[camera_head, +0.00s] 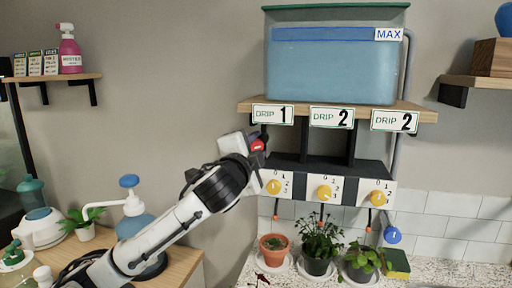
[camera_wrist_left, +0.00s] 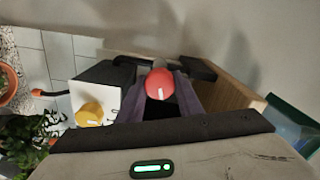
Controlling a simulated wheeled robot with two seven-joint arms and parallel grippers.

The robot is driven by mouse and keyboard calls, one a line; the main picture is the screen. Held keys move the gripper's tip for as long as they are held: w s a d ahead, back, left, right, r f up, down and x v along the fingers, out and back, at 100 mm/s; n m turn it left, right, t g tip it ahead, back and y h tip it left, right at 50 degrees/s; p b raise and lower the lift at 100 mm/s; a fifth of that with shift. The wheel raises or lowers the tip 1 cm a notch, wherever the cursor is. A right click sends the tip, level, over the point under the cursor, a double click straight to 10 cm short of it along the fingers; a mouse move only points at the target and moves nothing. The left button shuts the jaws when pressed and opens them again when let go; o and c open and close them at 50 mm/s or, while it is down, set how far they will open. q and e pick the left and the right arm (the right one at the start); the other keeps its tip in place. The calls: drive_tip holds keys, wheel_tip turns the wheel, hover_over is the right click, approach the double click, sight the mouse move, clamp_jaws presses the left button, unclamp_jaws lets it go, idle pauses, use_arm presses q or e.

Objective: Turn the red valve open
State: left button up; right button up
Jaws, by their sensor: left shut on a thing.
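The red valve (camera_head: 257,145) is a small round red knob at the left end of the dark bar under the tank shelf. In the left wrist view the red valve (camera_wrist_left: 159,84) carries a white mark and sits between my two fingers. My left gripper (camera_wrist_left: 160,92) is shut on it. In the head view my left gripper (camera_head: 246,147) reaches up from the lower left and hides part of the valve and the bar's left end. My right gripper does not show.
A blue water tank (camera_head: 333,72) stands on the wooden shelf (camera_head: 244,105) above. Yellow dials (camera_head: 324,193) on white plates hang below the bar. Several potted plants (camera_head: 318,240) stand on the counter beneath. A pump bottle (camera_head: 133,208) stands on the left table.

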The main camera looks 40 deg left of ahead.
use_arm(q)
drive_tip(key=m, duration=0.3)
drive_tip(key=shift+f+m, duration=0.1)
drive_tip(key=shift+m, duration=0.2)
idle(0.5)
drive_tip(key=o, duration=1)
drive_tip(key=b+v, duration=0.2)
drive_tip(key=v, duration=0.8)
drive_tip(key=shift+s, duration=0.2)
